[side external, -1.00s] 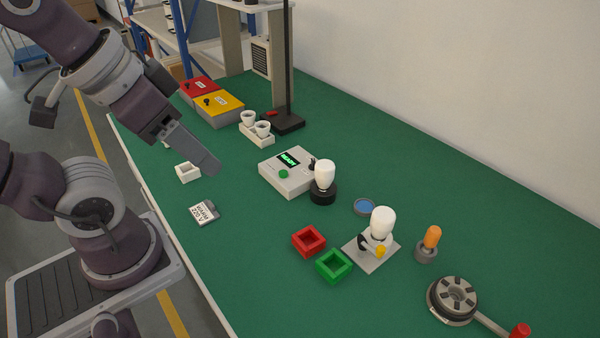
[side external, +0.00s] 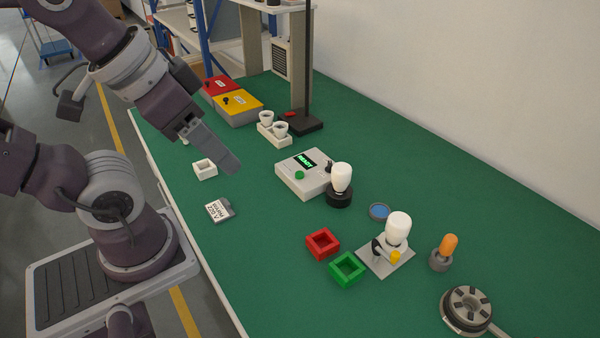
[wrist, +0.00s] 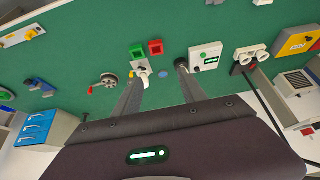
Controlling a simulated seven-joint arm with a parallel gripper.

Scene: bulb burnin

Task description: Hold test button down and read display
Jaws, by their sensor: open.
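The tester box (side external: 288,184) is light grey and stands on the green bench. Its top has a round green test button (side external: 299,175) and a dark display (side external: 306,161) with green lit text that looks like READY. A white bulb (side external: 341,177) stands upright in a black socket at the box's right. My gripper (side external: 233,166) is in the air to the left of the box, pointing down and right, apart from the button. In the wrist view my gripper (wrist: 162,68) has its fingers spread with nothing between them. The box (wrist: 200,66) shows just right of the right finger.
Red (side external: 323,244) and green (side external: 347,270) square trays and a bulb on a grey plate (side external: 370,262) stand in front. A label block (side external: 219,210) and a white holder (side external: 205,170) lie left. A cup rack (side external: 273,136) and a post (side external: 308,60) stand behind.

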